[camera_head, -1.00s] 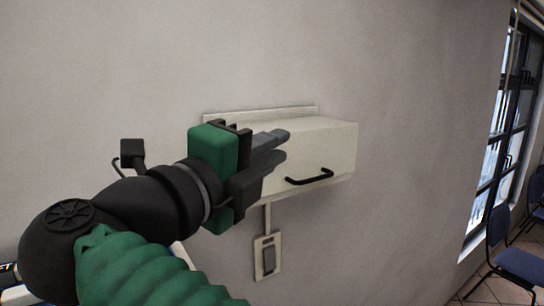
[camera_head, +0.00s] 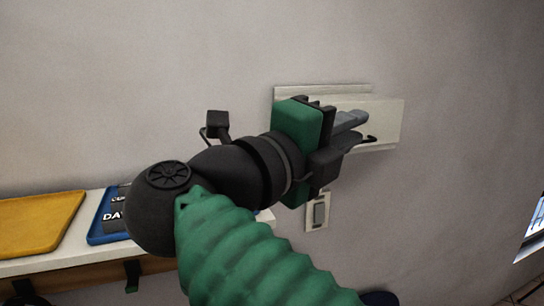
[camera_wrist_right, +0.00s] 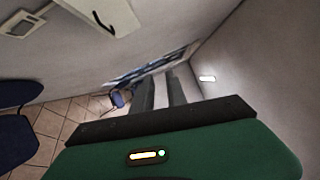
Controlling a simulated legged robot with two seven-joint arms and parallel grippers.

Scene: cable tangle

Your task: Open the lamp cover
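The lamp cover (camera_head: 388,112) is a white box on the wall with a black handle (camera_head: 370,139) low on its front. In the head view my right gripper (camera_head: 358,127) is in front of the cover's left part and hides some of it and of the handle. Its two grey fingers are a little apart with nothing between them. The right wrist view shows the cover (camera_wrist_right: 122,12) and handle (camera_wrist_right: 103,22) at the top, apart from the fingers (camera_wrist_right: 158,85). My left gripper is not in view.
A switch (camera_head: 318,210) is on the wall below the cover. A shelf (camera_head: 50,262) at lower left holds a yellow tray (camera_head: 40,225) and a blue tray (camera_head: 100,225). A window (camera_head: 533,225) is at the right edge. Blue chairs (camera_wrist_right: 15,140) stand on the tiled floor.

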